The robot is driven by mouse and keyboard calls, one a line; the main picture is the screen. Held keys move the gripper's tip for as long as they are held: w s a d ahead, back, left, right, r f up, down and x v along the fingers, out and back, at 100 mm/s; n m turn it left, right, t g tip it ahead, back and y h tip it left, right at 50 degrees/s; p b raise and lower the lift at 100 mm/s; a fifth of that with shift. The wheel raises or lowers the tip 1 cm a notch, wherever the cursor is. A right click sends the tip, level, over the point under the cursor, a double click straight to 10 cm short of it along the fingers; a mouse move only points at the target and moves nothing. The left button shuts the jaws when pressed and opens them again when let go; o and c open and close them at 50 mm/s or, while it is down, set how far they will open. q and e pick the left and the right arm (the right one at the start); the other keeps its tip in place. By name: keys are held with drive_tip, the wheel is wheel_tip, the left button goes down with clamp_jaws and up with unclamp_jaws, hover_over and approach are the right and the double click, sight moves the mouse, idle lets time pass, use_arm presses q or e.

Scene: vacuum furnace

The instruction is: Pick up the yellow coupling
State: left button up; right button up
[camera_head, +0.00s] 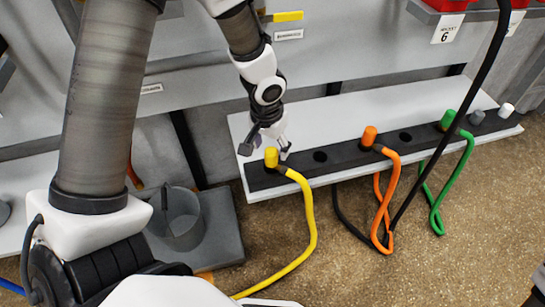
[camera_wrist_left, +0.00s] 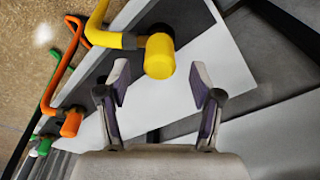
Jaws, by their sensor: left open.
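The yellow coupling (camera_head: 271,157) stands upright at the left end of a dark strip on a white shelf, with a yellow hose (camera_head: 308,215) running from it down to the floor. My left gripper (camera_head: 265,149) is at the coupling, just behind it in the head view, with its fingers spread. In the left wrist view the coupling (camera_wrist_left: 159,56) lies just beyond the gap between the two open fingertips (camera_wrist_left: 158,90), and the fingers do not appear to touch it. My right gripper is not in view.
A black cable crosses at right.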

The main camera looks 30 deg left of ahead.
sight(272, 166)
use_arm(q)
drive_tip(key=f, duration=0.2)
drive_tip(key=shift+w+f+b, duration=0.2)
drive_tip(key=shift+f+b, duration=0.15)
drive_tip(key=shift+r, duration=0.15)
drive_tip(key=shift+c, duration=0.2)
clamp_jaws()
